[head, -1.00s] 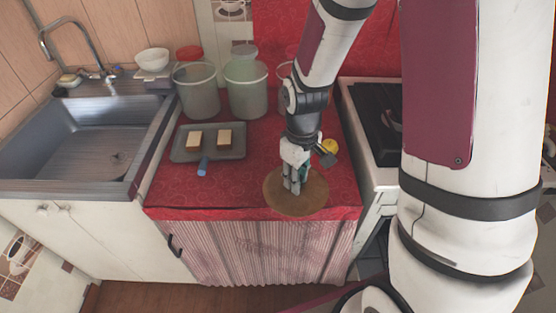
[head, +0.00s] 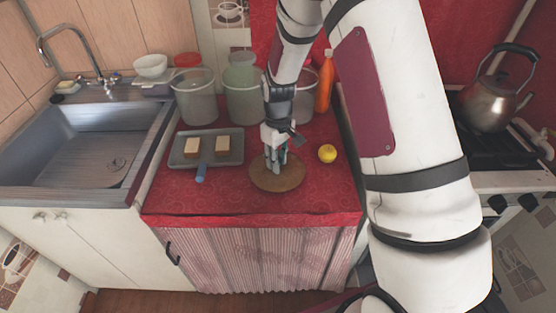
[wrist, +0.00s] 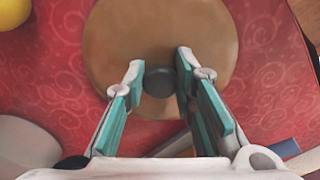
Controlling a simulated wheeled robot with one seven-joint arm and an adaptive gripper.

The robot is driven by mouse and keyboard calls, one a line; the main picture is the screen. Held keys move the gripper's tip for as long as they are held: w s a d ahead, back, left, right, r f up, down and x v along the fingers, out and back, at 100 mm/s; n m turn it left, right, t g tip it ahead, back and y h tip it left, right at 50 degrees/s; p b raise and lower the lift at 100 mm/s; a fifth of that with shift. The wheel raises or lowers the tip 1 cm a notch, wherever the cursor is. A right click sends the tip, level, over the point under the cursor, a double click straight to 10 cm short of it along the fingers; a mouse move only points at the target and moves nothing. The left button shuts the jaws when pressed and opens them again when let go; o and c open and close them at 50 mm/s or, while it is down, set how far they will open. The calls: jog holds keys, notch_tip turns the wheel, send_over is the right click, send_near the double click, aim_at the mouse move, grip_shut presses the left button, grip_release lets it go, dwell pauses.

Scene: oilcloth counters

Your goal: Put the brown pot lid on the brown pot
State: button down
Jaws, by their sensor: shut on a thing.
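The brown pot lid (head: 290,184) is a flat round disc above or on the red counter, in front of the tubs. It also fills the upper middle of the wrist view (wrist: 205,60), with its dark round knob (wrist: 160,82) between my fingers. My gripper (head: 276,170) points down and is shut on the knob; its fingertips show on both sides of it in the wrist view (wrist: 161,72). Whether the lid touches the counter I cannot tell. I see no brown pot in either view now.
A grey tray (head: 207,160) with two pale blocks lies left of the lid, and a yellow lemon (head: 327,153) right of it. Tubs (head: 195,98) and an orange bottle (head: 325,82) stand behind. The sink (head: 80,150) is left; a kettle (head: 490,103) sits on the stove at right.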

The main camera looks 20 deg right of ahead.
jog(key=shift+f, duration=0.25)
jog(key=c, duration=1.3)
grip_release()
